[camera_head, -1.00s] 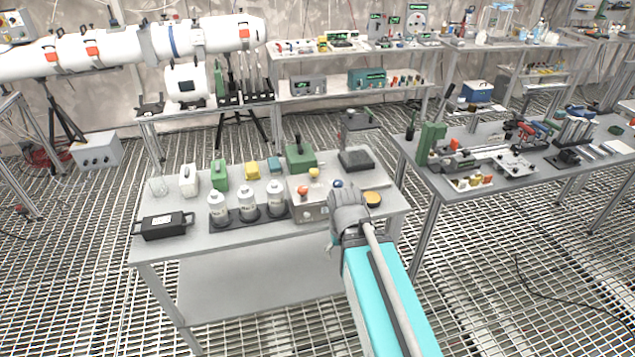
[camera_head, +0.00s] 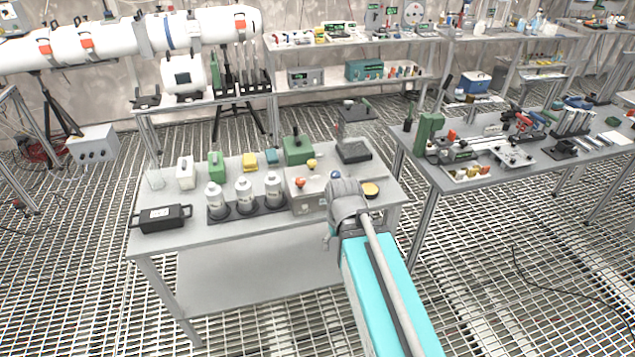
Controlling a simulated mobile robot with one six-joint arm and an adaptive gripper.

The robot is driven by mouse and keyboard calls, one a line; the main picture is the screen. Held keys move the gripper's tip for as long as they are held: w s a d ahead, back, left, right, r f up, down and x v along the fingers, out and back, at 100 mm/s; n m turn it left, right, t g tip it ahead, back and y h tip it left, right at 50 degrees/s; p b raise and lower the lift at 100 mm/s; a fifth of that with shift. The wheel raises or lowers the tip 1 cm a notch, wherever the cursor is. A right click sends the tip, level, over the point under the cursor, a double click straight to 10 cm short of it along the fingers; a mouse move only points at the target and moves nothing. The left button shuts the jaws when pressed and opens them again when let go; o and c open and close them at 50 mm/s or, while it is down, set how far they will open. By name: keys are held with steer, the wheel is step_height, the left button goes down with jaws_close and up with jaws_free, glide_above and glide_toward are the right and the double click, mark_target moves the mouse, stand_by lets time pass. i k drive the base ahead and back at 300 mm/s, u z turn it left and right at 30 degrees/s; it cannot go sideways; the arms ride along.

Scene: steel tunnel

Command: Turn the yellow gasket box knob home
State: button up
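A beige box (camera_head: 307,203) stands near the right end of the near table. On it are an orange knob (camera_head: 299,183), a yellow knob (camera_head: 311,164) and a blue knob (camera_head: 335,175). I cannot tell from markings which is the gasket box. The grey wrist of my arm (camera_head: 346,197) is in front of the box's right side and hides part of it. The fingers of my gripper are hidden or too small to make out. The yellow knob is left of and beyond the wrist, with a visible gap in the picture.
A yellow round piece (camera_head: 370,189) lies right of the wrist. White bottles in a dark rack (camera_head: 231,214), a black case (camera_head: 162,219), a green box (camera_head: 298,150) and a dark device (camera_head: 353,150) share the table (camera_head: 220,238). A second table stands to the right.

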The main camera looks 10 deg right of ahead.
mark_target(311, 164)
steer(key=z, duration=1.2)
steer(key=i, duration=0.4)
steer(key=u, duration=1.35)
